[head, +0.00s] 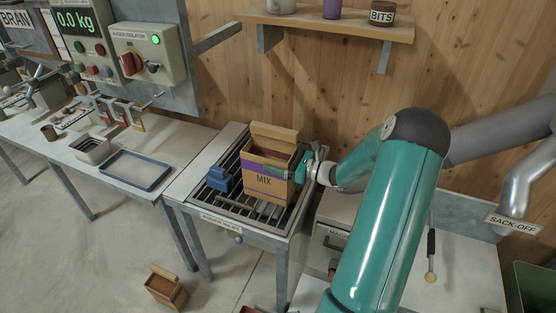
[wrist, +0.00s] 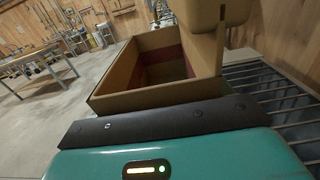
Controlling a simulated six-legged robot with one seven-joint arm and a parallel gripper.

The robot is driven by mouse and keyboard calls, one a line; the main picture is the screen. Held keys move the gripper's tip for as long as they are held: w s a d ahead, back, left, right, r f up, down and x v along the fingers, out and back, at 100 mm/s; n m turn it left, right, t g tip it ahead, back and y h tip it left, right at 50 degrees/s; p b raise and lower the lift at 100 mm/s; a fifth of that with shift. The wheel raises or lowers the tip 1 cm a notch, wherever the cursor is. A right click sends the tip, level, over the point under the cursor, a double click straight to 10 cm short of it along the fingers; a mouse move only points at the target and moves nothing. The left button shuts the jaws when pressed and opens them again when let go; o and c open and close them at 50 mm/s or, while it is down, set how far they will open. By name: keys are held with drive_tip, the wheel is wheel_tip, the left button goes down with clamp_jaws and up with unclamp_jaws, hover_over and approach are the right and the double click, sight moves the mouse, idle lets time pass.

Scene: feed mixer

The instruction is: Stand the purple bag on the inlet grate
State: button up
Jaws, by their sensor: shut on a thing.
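The purple bag (head: 268,178) is a tan, open-topped, box-shaped bag with a purple band and the word MIX. In the head view it is upright at the inlet grate (head: 238,208), a grid of dark bars in a grey frame. I cannot tell whether its base touches the bars. My gripper (head: 298,173) is at the bag's right side and shut on it; the fingers are partly hidden. In the wrist view the bag's open top (wrist: 160,62) shows just beyond my gripper, with grate bars (wrist: 285,95) to its right.
A blue block-like thing (head: 219,179) sits on the grate left of the bag. A blue-rimmed tray (head: 135,170) lies on the left bench. A brown open box (head: 165,288) stands on the floor. A shelf (head: 330,24) with jars is on the wall above.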

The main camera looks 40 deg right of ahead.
drive_tip(key=o, duration=1.5)
drive_tip(key=shift+f, duration=0.15)
drive_tip(key=shift+s+d+r, duration=0.15)
drive_tip(key=shift+r, duration=0.05)
drive_tip(key=v, duration=1.1)
drive_tip(key=shift+s+d, duration=0.15)
drive_tip(key=shift+s, duration=0.1)
